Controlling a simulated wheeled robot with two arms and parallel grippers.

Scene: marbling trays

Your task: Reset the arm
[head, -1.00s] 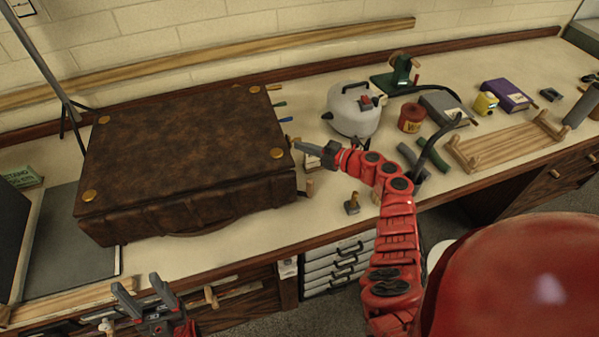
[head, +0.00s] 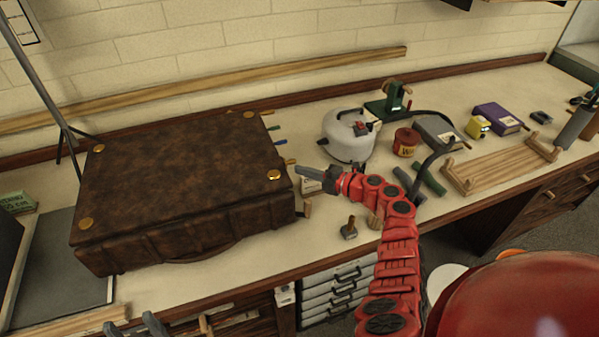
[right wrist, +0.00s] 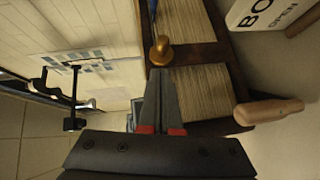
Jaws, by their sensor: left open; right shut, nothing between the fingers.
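My right gripper (head: 310,173) is shut and empty, above the bench beside the right end of a large brown leather-look case (head: 180,165) with brass corner studs. In the right wrist view, its closed fingers (right wrist: 160,78) point at a brass stud (right wrist: 161,48) and the cream ridged side of the case (right wrist: 200,90). I cannot tell whether the fingertips touch it. My left gripper (head: 133,326) is open at the bottom edge of the head view, in front of the bench. Only its fingertips show.
The bench (head: 240,258) holds a white pot (head: 348,138), a red tin (head: 405,142), a wooden rack (head: 500,165), a purple book (head: 497,117) and a small stamp-like tool (head: 349,230) near my right arm. A dark stand pole (head: 40,80) rises at the left.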

